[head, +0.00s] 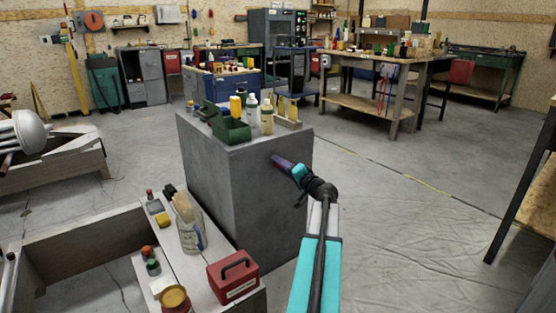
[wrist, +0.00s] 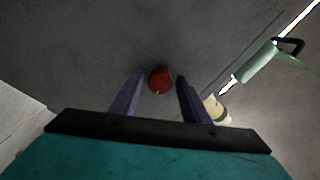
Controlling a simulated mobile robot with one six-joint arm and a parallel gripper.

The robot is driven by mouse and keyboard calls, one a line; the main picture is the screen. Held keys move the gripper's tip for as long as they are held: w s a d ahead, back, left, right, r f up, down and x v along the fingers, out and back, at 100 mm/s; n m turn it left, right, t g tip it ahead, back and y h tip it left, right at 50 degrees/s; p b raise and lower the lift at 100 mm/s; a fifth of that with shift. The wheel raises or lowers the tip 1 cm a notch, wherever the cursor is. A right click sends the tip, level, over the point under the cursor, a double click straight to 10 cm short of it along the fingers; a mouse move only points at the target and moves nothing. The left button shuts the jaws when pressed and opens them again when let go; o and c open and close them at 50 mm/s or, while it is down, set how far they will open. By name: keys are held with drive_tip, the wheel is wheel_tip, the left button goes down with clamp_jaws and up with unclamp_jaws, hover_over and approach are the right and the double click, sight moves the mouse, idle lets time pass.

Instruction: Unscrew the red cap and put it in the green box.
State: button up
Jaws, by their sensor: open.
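A round red cap (wrist: 160,80) shows in the wrist view against a dark grey surface. My gripper (wrist: 160,76) is open, with one purple finger on each side of the cap. A gap shows on both sides, so the fingers do not grip it. In the head view my gripper (head: 277,160) is in front of the right-hand face of the grey block. The cap cannot be made out there. The green box (head: 230,133) sits on top of the block, to the left of and above my gripper, with its lid up.
The grey block (head: 215,185) also bears several bottles beside the green box. A low bench at the front left holds a red toolbox (head: 233,277), a clear jar (head: 189,232) and small containers. The floor (head: 400,215) to the right of my arm is clear.

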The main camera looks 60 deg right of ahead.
drive_tip(key=m+p, duration=0.5)
drive_tip(key=m, duration=0.1)
idle(0.3)
clamp_jaws()
drive_tip(key=shift+f+b, duration=0.1)
drive_tip(key=shift+b, duration=0.3)
drive_tip(key=shift+n+b, duration=0.4)
drive_tip(key=shift+f+n+b, duration=0.1)
drive_tip(key=shift+n+b, duration=0.5)
drive_tip(key=shift+b, duration=0.5)
drive_tip(key=n+b, duration=0.1)
drive_tip(key=b, duration=0.1)
drive_tip(key=shift+b, duration=0.4)
